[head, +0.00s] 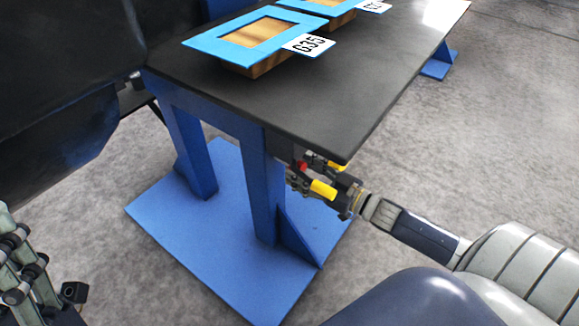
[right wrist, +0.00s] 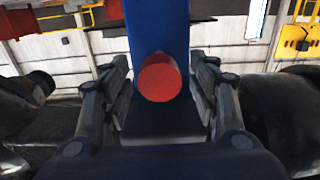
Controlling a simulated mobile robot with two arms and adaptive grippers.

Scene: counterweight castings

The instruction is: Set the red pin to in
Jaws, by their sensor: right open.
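The red pin (right wrist: 160,77) shows its round red end in front of a blue upright post (right wrist: 158,25) in the right wrist view. In the head view, a small red part of the pin (head: 301,166) shows beside the table leg, under the table's near corner. My right gripper (right wrist: 162,90) is open, with one finger on each side of the pin. I see gaps between the fingers and the pin. In the head view my right gripper (head: 312,178) is just below the tabletop. My left gripper (head: 42,285) is at the lower left edge, partly cut off, away from the table.
The dark tabletop (head: 370,60) overhangs my right gripper. Blue frames (head: 205,49) with wooden centres and number tags lie on it. The blue leg (head: 258,185) stands on a blue base plate (head: 190,235). Grey floor (head: 450,140) is open at the right.

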